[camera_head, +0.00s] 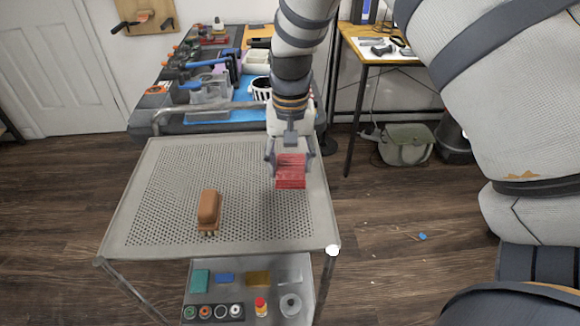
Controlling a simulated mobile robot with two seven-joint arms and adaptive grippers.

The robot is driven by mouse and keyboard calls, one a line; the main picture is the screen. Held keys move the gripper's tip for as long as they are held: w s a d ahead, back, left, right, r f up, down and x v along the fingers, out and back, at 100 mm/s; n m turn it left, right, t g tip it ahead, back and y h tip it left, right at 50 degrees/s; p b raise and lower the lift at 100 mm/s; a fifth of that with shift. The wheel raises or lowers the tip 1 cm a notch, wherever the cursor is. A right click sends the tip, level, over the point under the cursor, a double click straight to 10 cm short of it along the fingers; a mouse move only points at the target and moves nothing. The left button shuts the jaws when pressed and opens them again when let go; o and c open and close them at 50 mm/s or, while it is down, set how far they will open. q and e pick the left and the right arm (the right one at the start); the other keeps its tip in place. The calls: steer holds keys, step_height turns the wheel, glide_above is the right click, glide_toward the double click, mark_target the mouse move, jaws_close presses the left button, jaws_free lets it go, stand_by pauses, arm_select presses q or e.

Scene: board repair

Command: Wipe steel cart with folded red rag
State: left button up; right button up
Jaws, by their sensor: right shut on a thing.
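The steel cart (160,190) stands in front of me with a perforated grey top. The folded red rag (291,172) is at the right part of the cart top, toward its far side. My right gripper (290,157) points down and is shut on the rag, with a finger at each side. The rag appears to be at or just above the surface; I cannot tell if it touches. My left gripper is not in view.
A brown wooden-backed brush (209,208) sits on the cart top, left of the rag. The lower shelf (252,300) holds tape rolls, small boxes and a bottle. A cluttered workbench (185,123) stands behind the cart. A green bag (406,145) lies on the floor. The left part of the cart top is clear.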

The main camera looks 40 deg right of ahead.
steer(key=shift+r, duration=0.85)
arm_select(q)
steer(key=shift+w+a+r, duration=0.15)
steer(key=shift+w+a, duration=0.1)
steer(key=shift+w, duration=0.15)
arm_select(e)
steer(key=shift+r, duration=1)
steer(key=shift+s, duration=0.1)
